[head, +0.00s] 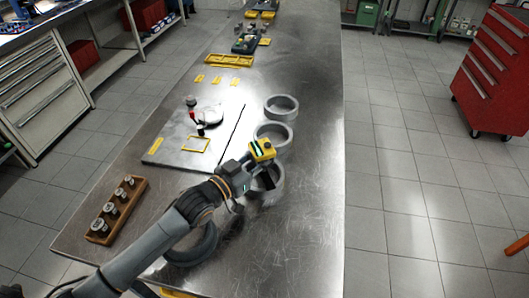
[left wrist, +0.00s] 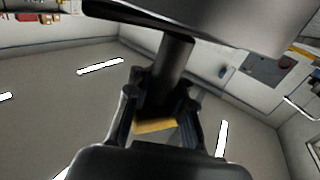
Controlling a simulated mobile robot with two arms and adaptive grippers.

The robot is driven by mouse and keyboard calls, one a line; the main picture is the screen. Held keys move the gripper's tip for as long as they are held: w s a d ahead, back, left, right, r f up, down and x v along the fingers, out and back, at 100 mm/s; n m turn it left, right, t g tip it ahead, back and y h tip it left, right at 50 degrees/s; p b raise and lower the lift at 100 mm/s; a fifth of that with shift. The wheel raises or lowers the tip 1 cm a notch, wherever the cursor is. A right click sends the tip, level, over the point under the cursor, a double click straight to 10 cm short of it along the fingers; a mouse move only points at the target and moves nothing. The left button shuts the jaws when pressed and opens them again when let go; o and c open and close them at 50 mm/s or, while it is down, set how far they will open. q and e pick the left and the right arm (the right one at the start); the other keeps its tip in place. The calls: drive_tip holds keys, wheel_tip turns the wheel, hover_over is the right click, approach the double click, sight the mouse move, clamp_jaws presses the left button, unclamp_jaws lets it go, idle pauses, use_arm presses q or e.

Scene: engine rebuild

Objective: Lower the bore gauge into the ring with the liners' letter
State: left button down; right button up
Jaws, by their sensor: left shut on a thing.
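My left gripper (head: 258,165) reaches in over the table from the lower left, shut on the bore gauge. The gauge's yellow part (head: 263,149) shows at the gripper in the head view; the left wrist view shows a dark stem (left wrist: 170,75) between the fingers. A grey ring (head: 281,180) lies beneath, partly hidden by the gripper; I cannot tell whether the gauge's lower end is inside it. Two more rings, a middle ring (head: 259,143) and a far ring (head: 281,115), stand behind it. A darker ring (head: 205,254) lies partly under my arm. No letters are legible. My right gripper is out of view.
A plate (head: 172,146) with a dial stand (head: 192,105) and a yellow frame (head: 196,144) lies left of the rings. A wooden block (head: 133,190) holds several metal parts at the left edge. The table's right side is clear.

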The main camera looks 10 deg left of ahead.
use_arm(q)
drive_tip(key=c, duration=1.1)
unclamp_jaws()
drive_tip(key=shift+f, duration=0.2)
drive_tip(key=shift+r, duration=0.15)
wheel_tip(320, 180, up, 10)
drive_tip(key=shift+r, duration=0.1)
